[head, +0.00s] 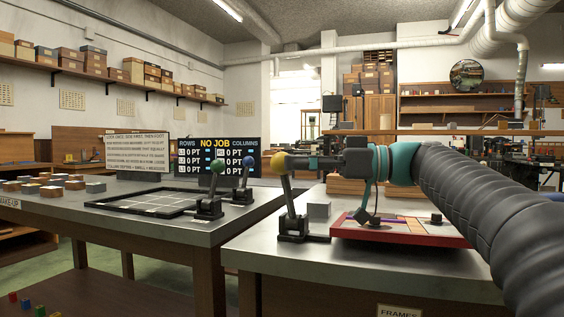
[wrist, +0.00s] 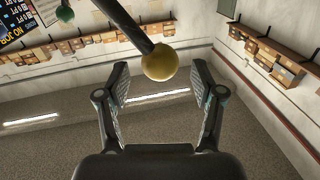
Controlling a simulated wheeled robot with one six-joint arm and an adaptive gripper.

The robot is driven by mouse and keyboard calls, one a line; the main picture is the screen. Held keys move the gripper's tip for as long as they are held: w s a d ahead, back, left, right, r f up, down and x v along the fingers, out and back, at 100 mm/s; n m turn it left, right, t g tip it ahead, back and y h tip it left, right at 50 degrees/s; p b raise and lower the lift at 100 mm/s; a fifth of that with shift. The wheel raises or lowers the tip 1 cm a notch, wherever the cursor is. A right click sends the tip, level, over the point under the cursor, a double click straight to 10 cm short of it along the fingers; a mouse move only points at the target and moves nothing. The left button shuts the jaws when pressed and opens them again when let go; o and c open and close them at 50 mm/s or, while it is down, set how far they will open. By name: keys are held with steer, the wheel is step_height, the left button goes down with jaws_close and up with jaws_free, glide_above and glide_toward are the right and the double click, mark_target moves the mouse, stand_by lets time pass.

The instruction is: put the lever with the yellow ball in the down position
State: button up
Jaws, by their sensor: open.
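The yellow ball (head: 279,160) tops a dark lever (head: 290,205) on a black base (head: 302,231) at the left of the near right bench. The lever stands up, leaning slightly left in the head view. My gripper (head: 298,161) is level with the ball, close on its right. In the wrist view, the yellow ball (wrist: 160,63) appears between the spread fingertips of my open gripper (wrist: 159,72). The lever's rod runs from the ball to the upper left. Whether a finger touches the ball cannot be told.
A green-ball lever (head: 217,167) and a blue-ball lever (head: 247,164) stand on the left bench (head: 215,238), beside a black frame (head: 135,201). On the near right bench (head: 268,252) are a small grey block (head: 319,209) and a red-edged tray (head: 395,238). A gap separates the benches.

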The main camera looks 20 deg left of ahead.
mark_target(282, 175)
steer(key=shift+s+a, duration=0.15)
steer(key=shift+a, duration=1.5)
jaws_close()
